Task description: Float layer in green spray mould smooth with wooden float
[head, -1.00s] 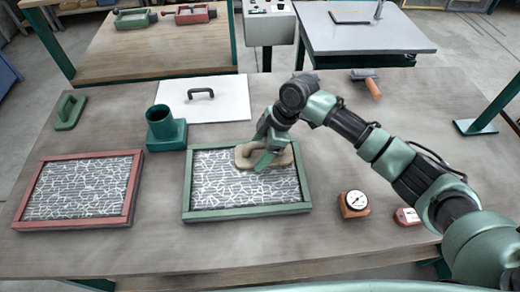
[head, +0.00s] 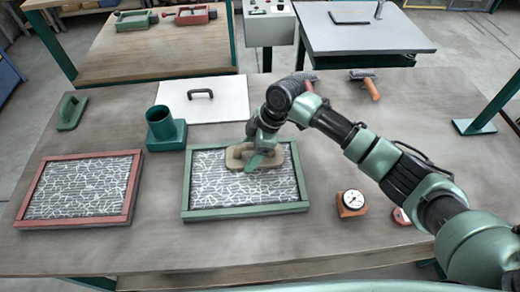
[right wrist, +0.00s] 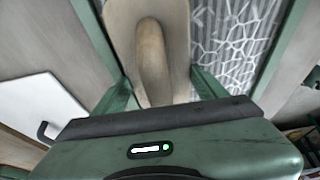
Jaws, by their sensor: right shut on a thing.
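The green spray mould (head: 246,211) lies on the workbench, its tray filled with a grey layer under a pale, crackled fibre pattern. The wooden float (head: 237,156) rests over the upper middle of this layer. My right gripper (head: 262,156) is shut on the float's handle. In the right wrist view the float's rounded handle (right wrist: 152,62) lies between the fingers of my right gripper (right wrist: 165,88), with patterned layer to its right. The part of the layer under the float is hidden. My left gripper is not in view.
A red mould (head: 130,190) with a similar layer lies left. A green cup-like stand (head: 166,130), a white board with black handle (head: 230,105) and a green-handled tool (head: 70,113) are behind. A dial gauge (head: 352,202) sits right. A trowel (head: 368,85) lies at the back.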

